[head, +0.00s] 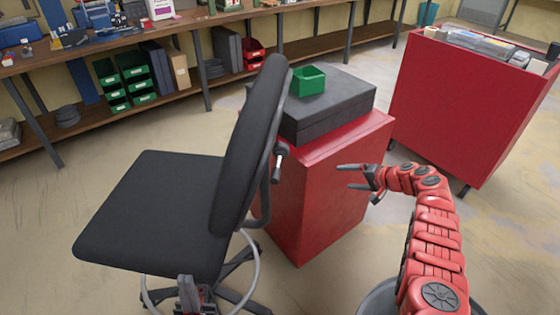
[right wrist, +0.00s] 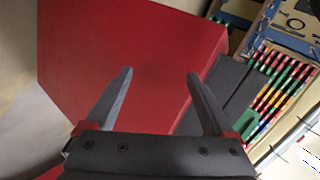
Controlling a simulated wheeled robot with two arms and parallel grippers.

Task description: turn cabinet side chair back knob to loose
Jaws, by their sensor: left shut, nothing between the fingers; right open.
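A black office chair (head: 250,140) stands at centre left in the head view, its back upright and its seat to the left. A small dark knob with a pale part (head: 279,152) sticks out of the cabinet side of the chair back, on the bracket. My right gripper (head: 343,177) is open and empty to the right of the knob, apart from it, in front of the red cabinet (head: 320,190). The right wrist view shows its two spread fingers (right wrist: 158,76) with red surface beyond and no knob. My left gripper (head: 188,290) is low at the bottom edge, shut and empty, below the seat.
A dark case (head: 325,105) with a green bin (head: 308,80) lies on the red cabinet. A larger red cabinet (head: 460,100) stands at the right. A workbench (head: 200,22) with shelves runs along the back. Floor is free at the left.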

